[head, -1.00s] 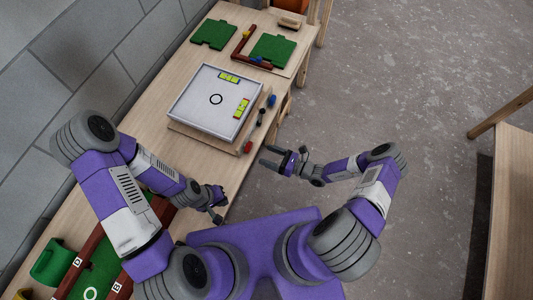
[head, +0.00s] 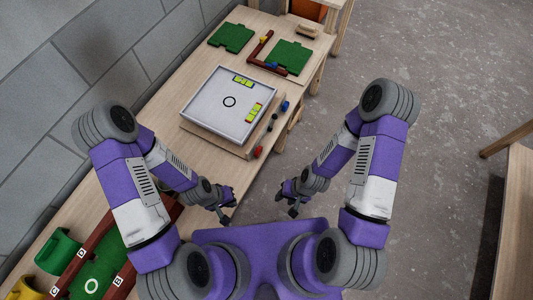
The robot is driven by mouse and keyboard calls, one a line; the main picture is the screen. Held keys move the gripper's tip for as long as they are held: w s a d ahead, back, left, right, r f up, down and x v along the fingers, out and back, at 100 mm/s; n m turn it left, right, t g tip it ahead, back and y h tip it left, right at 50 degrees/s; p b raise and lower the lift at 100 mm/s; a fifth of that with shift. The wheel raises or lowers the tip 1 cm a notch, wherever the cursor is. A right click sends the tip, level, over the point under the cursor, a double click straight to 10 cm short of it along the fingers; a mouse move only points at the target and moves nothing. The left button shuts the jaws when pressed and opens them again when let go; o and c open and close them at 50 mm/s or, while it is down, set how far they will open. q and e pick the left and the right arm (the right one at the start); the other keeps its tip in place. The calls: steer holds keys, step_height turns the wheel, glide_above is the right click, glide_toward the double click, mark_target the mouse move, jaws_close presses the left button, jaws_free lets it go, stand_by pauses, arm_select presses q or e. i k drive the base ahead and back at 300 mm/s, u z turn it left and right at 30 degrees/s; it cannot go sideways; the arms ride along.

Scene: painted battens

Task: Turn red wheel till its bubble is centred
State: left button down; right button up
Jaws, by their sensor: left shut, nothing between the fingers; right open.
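The red wheel (head: 258,152) sticks out at the near right corner of the levelling board, low on its side. The white board (head: 211,118) has a black ring (head: 230,101) in its middle. One yellow-green bubble vial (head: 243,81) lies near its far edge and another vial (head: 254,112) near its right edge. The bubbles are too small to place. A blue wheel (head: 284,106) is at the far right corner. My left gripper (head: 227,215) is shut and empty, near the bench's front edge. My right gripper (head: 286,205) is open and empty, off the bench, clear of the red wheel.
Green panels (head: 231,37) and a red L-shaped rail (head: 259,46) lie at the bench's far end. A green trough with red rails (head: 99,268) and a green cup (head: 57,251) are at the near left. Open floor lies to the right.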

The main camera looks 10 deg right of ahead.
mark_target(259, 149)
steer(key=z, duration=1.45)
steer(key=i, duration=3)
steer(key=u, duration=5.55)
steer(key=i, duration=0.5)
steer(key=u, duration=0.1)
